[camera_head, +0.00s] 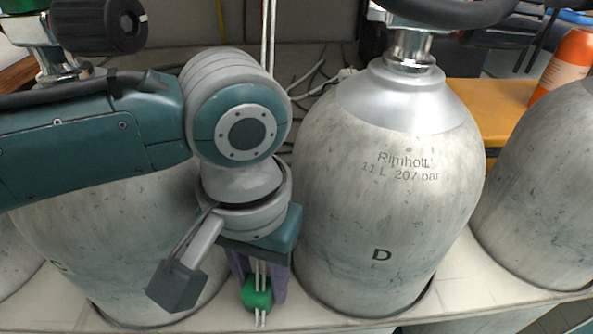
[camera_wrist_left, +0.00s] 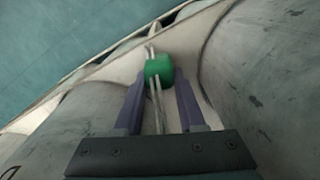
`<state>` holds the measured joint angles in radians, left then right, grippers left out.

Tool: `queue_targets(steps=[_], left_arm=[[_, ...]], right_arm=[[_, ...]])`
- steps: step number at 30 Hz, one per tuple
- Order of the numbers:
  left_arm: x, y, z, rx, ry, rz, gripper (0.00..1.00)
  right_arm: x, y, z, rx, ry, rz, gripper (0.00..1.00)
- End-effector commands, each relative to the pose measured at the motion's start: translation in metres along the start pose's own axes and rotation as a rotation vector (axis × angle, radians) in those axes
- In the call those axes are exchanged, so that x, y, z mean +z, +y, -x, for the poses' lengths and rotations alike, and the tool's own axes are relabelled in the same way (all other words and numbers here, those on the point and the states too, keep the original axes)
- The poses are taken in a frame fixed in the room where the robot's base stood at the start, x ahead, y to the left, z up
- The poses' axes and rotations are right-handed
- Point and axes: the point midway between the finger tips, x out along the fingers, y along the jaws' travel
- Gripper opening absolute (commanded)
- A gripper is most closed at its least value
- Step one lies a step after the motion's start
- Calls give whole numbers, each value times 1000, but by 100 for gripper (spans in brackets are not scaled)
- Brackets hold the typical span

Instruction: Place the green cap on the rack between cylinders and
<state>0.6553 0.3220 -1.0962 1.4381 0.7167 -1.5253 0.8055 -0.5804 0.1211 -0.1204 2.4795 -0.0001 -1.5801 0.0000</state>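The green cap (camera_head: 256,293) is low in the gap between the D cylinder (camera_head: 390,215) and the worn grey cylinder to its left (camera_head: 105,245), whose letter is mostly unreadable. My left gripper (camera_head: 260,290) points down into this gap, its purple fingers apart on either side of the cap. In the left wrist view the cap (camera_wrist_left: 159,70) is near the fingertips, with small gaps beside it; I see no grip on it. Thin pale double strands run along the middle of the gripper and past the cap. Whether the cap touches the rack (camera_head: 460,298) is unclear. My right gripper is out of view.
Another cylinder (camera_head: 545,190) stands at the right. An orange bottle (camera_head: 565,62) is at the upper right. Room between the cylinders is narrow.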

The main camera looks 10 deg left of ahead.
Motion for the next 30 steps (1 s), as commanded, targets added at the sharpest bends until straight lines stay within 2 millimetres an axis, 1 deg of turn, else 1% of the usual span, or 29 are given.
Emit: queue_targets(steps=[1, 6, 8, 14, 17, 20, 27, 30], left_arm=[[0, 0, 0, 0, 0, 0, 44], [0, 0, 0, 0, 0, 0, 63], [0, 0, 0, -1, 0, 0, 69], [0, 0, 0, -1, 0, 0, 69], [0, 0, 4, -1, 1, -1, 69], [0, 0, 22, 0, 1, -1, 69], [0, 0, 79, 1, 2, 0, 69], [0, 0, 98, 1, 1, 0, 69]], right_arm=[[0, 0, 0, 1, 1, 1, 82], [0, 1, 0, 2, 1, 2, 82], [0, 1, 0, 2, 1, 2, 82], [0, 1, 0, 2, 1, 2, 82], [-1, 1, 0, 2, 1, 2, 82], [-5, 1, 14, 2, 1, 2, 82], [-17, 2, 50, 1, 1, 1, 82], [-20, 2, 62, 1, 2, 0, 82]])
